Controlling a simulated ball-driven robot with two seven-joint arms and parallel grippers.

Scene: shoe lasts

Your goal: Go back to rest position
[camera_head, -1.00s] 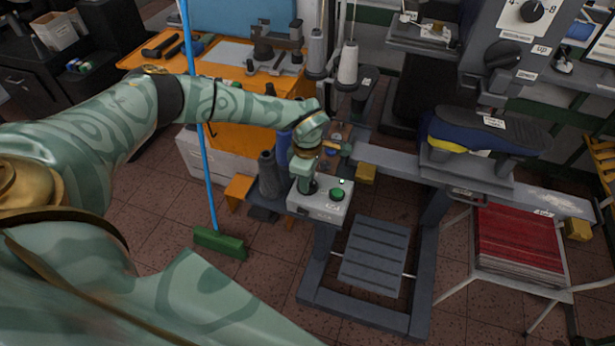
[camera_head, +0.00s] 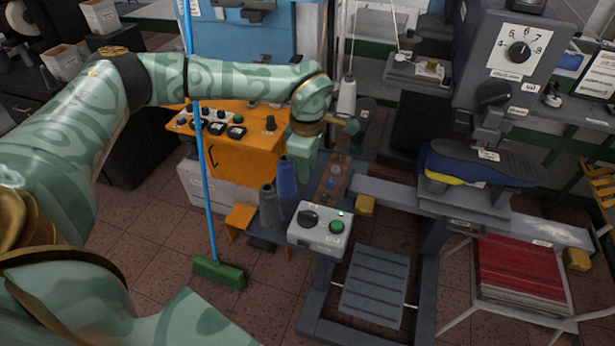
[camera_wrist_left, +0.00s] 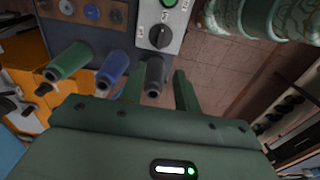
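My left arm reaches in from the left in the head view. Its green gripper (camera_head: 303,165) hangs pointing down, above and behind a light control box (camera_head: 318,242). The box carries a black knob (camera_head: 307,219) and a green button (camera_head: 337,227). In the left wrist view the two fingers (camera_wrist_left: 160,85) stand apart with a clear gap, and nothing is held between them. The black knob (camera_wrist_left: 160,36) shows beyond the fingertips, apart from them. My right gripper is in neither view.
Dark grey (camera_head: 270,205) and blue (camera_head: 287,178) thread cones stand beside the gripper. A shoe last (camera_head: 480,165) sits on the machine at right.

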